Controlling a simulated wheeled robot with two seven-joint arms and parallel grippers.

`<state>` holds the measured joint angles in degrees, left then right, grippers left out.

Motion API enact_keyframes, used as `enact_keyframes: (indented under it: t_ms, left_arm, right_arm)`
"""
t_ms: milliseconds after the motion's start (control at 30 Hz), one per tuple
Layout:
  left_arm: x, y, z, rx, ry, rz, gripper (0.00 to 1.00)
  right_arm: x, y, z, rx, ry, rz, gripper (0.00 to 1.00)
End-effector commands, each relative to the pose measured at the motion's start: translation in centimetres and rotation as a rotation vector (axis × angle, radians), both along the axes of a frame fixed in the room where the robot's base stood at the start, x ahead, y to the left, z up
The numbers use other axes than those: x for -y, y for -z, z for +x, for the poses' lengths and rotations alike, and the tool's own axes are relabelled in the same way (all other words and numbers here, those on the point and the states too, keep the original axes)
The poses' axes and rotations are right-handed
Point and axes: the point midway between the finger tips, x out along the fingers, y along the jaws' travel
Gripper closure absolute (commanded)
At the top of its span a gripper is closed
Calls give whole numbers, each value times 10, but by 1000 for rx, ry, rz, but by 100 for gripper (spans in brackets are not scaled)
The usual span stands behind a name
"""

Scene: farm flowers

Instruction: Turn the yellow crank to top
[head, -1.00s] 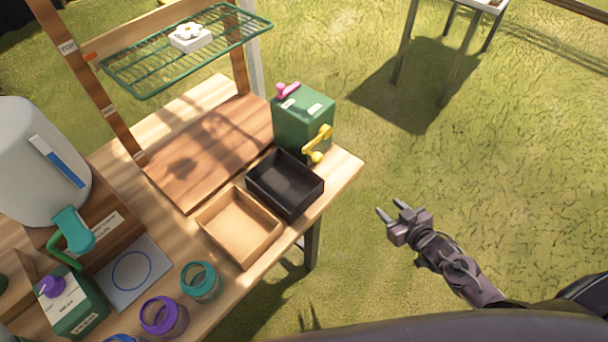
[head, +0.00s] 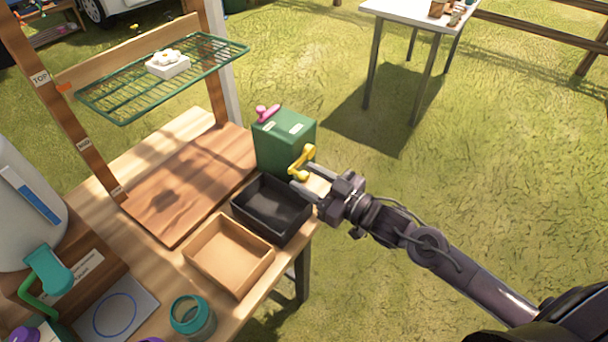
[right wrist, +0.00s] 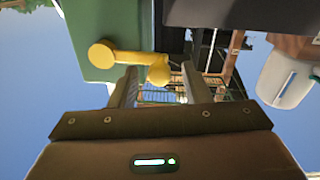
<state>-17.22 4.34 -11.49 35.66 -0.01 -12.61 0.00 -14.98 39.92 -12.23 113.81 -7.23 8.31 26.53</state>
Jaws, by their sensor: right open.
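The yellow crank (head: 301,162) is on the right-front face of the green box (head: 284,141), which stands at the table's far right corner. In the right wrist view the crank (right wrist: 128,56) shows a round hub and an arm ending in a knob. My right gripper (head: 304,178) is open, close beside the crank's lower end. In the right wrist view the crank's knob lies just ahead of the gap between the two fingers (right wrist: 158,88); I cannot tell whether they touch it. My left gripper is not in view.
A black tray (head: 248,213) and a tan tray (head: 229,283) sit on the wooden table in front of the green box. A green wire shelf (head: 120,100) carries a white block with a flower. Open grass lies to the right.

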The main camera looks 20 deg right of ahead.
Motion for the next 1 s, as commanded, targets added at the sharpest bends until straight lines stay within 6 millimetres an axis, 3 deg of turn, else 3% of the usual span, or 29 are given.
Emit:
enact_keyframes:
  t_ms: [200,500,800,1000]
  left_arm:
    - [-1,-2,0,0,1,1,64]
    - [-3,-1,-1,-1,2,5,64]
    - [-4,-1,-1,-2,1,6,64]
    - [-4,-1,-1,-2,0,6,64]
  right_arm:
    - [-9,0,13,0,1,0,57]
    - [-9,0,13,-1,0,-1,58]
    - [-9,0,13,-1,0,-1,98]
    - [-9,0,13,-1,0,-1,100]
